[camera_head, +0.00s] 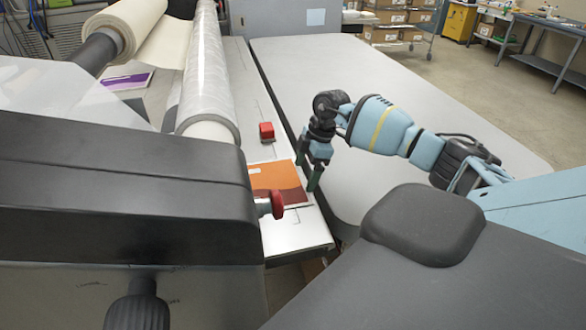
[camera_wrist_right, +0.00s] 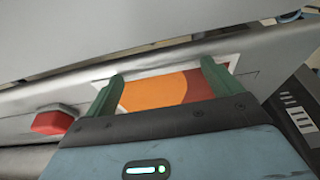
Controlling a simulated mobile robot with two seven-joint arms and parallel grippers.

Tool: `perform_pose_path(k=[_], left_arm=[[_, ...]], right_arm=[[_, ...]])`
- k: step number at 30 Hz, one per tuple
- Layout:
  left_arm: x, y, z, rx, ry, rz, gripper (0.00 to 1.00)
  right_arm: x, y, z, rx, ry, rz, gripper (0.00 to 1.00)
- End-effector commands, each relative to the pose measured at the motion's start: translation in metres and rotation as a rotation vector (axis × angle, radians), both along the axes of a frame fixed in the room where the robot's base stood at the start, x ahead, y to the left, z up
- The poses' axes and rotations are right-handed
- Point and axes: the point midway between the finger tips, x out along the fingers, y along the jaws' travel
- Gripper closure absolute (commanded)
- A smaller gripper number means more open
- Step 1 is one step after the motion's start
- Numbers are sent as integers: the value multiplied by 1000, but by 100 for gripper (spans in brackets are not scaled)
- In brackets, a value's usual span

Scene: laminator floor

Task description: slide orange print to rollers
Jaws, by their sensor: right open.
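The orange print (camera_head: 278,177), with a darker red-brown area and a pale border, lies flat on the light feed table (camera_head: 290,240) near its front end. The large film-wrapped roller (camera_head: 208,85) runs lengthwise to the left of the print. My right gripper (camera_head: 308,171) is at the print's right edge, green fingertips pointing down and spread apart. In the right wrist view the print (camera_wrist_right: 158,92) shows between the two open fingers (camera_wrist_right: 160,76). I cannot tell whether the fingertips touch it. My left gripper is not in view.
A red block (camera_head: 267,131) sits on the feed table beyond the print. A red knob (camera_head: 274,205) overlaps the print's near side. The black laminator housing (camera_head: 120,180) fills the left. A purple sheet (camera_head: 128,80) lies beyond. The grey table (camera_head: 350,75) at right is bare.

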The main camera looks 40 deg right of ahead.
Motion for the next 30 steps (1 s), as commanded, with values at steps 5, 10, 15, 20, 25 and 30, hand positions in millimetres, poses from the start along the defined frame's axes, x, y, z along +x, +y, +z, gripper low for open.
perform_pose_path(k=[5, 10, 15, 20, 25, 30], left_arm=[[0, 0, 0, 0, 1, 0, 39], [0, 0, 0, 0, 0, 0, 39], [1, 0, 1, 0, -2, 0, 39], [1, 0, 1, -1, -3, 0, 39], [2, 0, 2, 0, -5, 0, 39], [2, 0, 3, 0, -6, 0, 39]], right_arm=[[0, 2, -3, 1, 5, 1, 9], [1, 4, -3, 2, 5, 3, 9], [3, 7, -3, 2, 6, 2, 9], [4, 10, -3, 2, 6, 1, 9], [6, 13, -3, 2, 7, 1, 9], [7, 17, -4, 1, 7, 2, 9]])
